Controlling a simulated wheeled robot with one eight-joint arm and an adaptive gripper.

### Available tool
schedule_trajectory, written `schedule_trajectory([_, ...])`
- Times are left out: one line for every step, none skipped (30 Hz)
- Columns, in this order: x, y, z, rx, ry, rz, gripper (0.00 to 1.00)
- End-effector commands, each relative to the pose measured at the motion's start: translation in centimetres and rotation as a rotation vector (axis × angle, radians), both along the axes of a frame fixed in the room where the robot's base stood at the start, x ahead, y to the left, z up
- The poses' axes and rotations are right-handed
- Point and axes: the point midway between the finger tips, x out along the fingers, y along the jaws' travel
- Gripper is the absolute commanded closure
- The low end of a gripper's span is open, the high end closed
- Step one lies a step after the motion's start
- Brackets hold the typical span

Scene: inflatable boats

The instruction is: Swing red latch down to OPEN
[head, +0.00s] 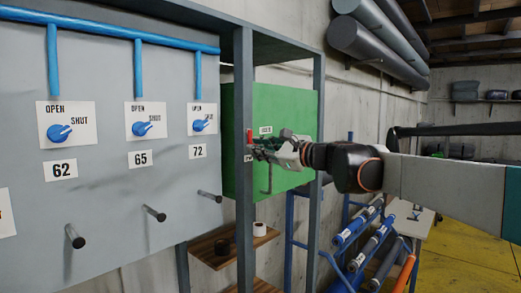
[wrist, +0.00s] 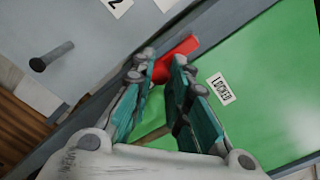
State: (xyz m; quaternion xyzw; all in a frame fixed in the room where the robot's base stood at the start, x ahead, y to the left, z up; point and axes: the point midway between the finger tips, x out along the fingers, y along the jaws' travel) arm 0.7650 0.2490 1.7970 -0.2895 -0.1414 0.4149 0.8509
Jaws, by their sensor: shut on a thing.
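The red latch (head: 249,137) is at the left edge of the green cabinet door (head: 285,108), beside a grey upright. In the wrist view the red latch (wrist: 174,60) shows between and beyond the fingertips, partly hidden by them. My gripper (head: 257,145) reaches in from the right; in the wrist view my gripper (wrist: 163,66) is shut on the latch. A LOCKED label (wrist: 221,89) sits on the green door right of the fingers. The door looks closed. Small text above the latch is too blurred to read in the head view.
A grey panel (head: 100,190) with blue valves, pegs and numbers 62, 65 and 72 stands left. A blue rack (head: 345,230) with tubes is below my arm. Grey rolls (head: 375,45) hang above.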

Motion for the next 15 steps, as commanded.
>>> schedule_trajectory([-0.05, -0.02, -0.3, -0.005, -0.001, 0.001, 1.0])
schedule_trajectory([-0.05, -0.01, -0.3, -0.005, -0.001, 0.001, 0.82])
schedule_trajectory([-0.05, -0.01, -0.3, -0.005, -0.001, 0.001, 0.73])
schedule_trajectory([-0.04, -0.02, -0.3, -0.005, -0.001, 0.001, 0.66])
schedule_trajectory([-0.05, -0.01, -0.27, -0.005, -0.001, 0.001, 0.62])
schedule_trajectory([-0.04, -0.02, -0.25, -0.005, 0.0, 0.001, 0.62])
schedule_trajectory([-0.04, -0.01, -0.23, -0.004, -0.001, 0.0, 0.62])
schedule_trajectory([-0.04, -0.01, -0.22, -0.004, -0.001, 0.0, 0.62])
schedule_trajectory([-0.03, 0.0, -0.2, -0.003, -0.001, 0.001, 0.62])
schedule_trajectory([-0.03, 0.0, -0.18, -0.003, -0.001, 0.001, 0.62])
schedule_trajectory([-0.03, 0.0, -0.17, -0.003, -0.001, 0.001, 0.62])
schedule_trajectory([-0.03, 0.0, -0.15, -0.003, -0.001, 0.001, 0.62])
schedule_trajectory([-0.03, 0.0, -0.15, -0.003, -0.001, 0.001, 0.62])
schedule_trajectory([-0.04, -0.02, -0.13, -0.003, 0.0, 0.001, 0.62])
schedule_trajectory([-0.09, -0.11, -0.12, -0.002, -0.001, 0.0, 0.62])
